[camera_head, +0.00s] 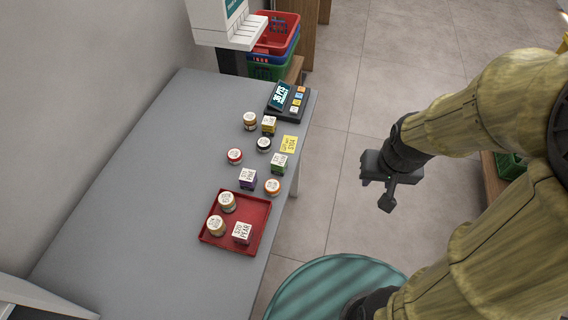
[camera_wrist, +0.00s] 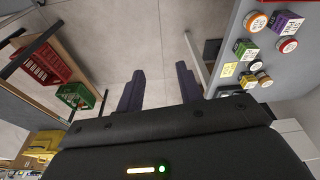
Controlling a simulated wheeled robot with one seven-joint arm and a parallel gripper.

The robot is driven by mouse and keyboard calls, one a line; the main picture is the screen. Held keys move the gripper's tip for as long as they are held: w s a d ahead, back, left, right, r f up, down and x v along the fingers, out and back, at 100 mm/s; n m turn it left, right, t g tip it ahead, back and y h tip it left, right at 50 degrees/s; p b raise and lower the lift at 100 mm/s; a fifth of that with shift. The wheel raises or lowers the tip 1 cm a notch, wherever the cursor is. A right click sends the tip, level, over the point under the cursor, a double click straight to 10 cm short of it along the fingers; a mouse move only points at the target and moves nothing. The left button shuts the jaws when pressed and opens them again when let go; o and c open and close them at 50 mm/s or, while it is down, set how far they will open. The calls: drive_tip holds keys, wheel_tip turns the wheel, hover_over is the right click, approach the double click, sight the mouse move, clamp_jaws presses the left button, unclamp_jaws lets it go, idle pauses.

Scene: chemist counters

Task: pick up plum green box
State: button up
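A small green box (camera_head: 279,163) with a white printed top stands on the grey counter (camera_head: 130,190), near its right edge. Its lettering is too small to read surely. It also shows in the wrist view (camera_wrist: 246,49) at the upper right. A purple box (camera_head: 248,179) with a similar white top stands to its lower left. My gripper (camera_head: 376,180) is over the floor to the right of the counter, well apart from the green box. In the wrist view my gripper (camera_wrist: 160,86) has its two dark fingers spread, with only floor between them.
Close around the green box are an orange-lidded jar (camera_head: 272,187), a black-lidded jar (camera_head: 264,144) and a yellow card (camera_head: 290,144). A red tray (camera_head: 259,214) holds jars and a box. A payment terminal (camera_head: 280,97) stands behind. A teal round stool (camera_head: 335,282) is below the counter's edge.

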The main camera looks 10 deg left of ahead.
drive_tip(key=o, duration=0.5)
drive_tip(key=shift+f, duration=0.15)
drive_tip(key=shift+o, duration=0.5)
wheel_tip(320, 180, down, 8)
drive_tip(key=s+a+m+g+y+b, duration=0.1)
drive_tip(key=a+m+g+y+b, duration=0.1)
drive_tip(key=m+g+b, duration=0.1)
drive_tip(key=shift+s+f+m+g+b, duration=0.15)
drive_tip(key=shift+m+g+b, duration=0.25)
drive_tip(key=shift+m+b, duration=0.15)
drive_tip(key=m+t+y+b, duration=0.5)
drive_tip(key=m+y+b, duration=0.5)
drive_tip(key=m+y, duration=0.6)
approach(286, 163)
drive_tip(key=v, duration=0.5)
drive_tip(key=shift+d+r+p, duration=0.15)
drive_tip(key=shift+r+p, duration=0.15)
drive_tip(key=shift+r, duration=0.05)
drive_tip(key=x, duration=1.2)
drive_tip(key=shift+s+f, duration=0.1)
drive_tip(key=shift+f, duration=0.15)
